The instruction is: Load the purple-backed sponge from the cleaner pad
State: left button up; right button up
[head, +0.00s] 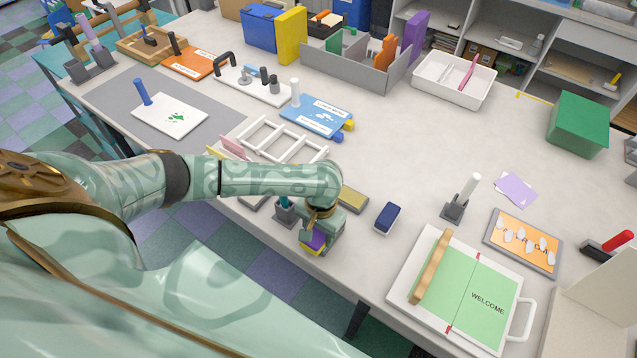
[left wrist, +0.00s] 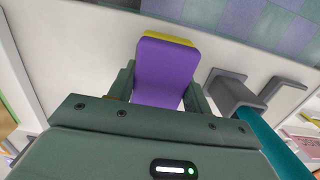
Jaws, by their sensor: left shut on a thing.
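My left gripper (head: 318,238) is at the table's front edge, shut on the purple-backed sponge (head: 314,243). In the left wrist view the sponge (left wrist: 165,72) shows its purple back between the fingers of the gripper (left wrist: 162,88), with a yellow edge at the far end. In the head view the gripper covers much of the sponge, so I cannot tell whether it touches the table. An olive block (head: 353,199) and a dark blue block (head: 389,217) lie on the table to the right of the gripper. I cannot tell which thing is the cleaner pad. My right gripper is out of view.
A grey holder (left wrist: 228,92) with a teal handle stands close beside the gripper. A white rack (head: 283,141) lies behind my arm. A grey stand with a white stick (head: 465,192) and a white board with green sheets (head: 458,300) are to the right. The table's middle is clear.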

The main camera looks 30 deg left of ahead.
pick_arm(q)
jog(key=shift+f+p, duration=0.1)
jog(key=shift+p, duration=0.45)
dwell(1.5)
notch_tip(320, 180, up, 7)
jog(key=p, duration=0.9)
jog(key=shift+p, duration=0.3)
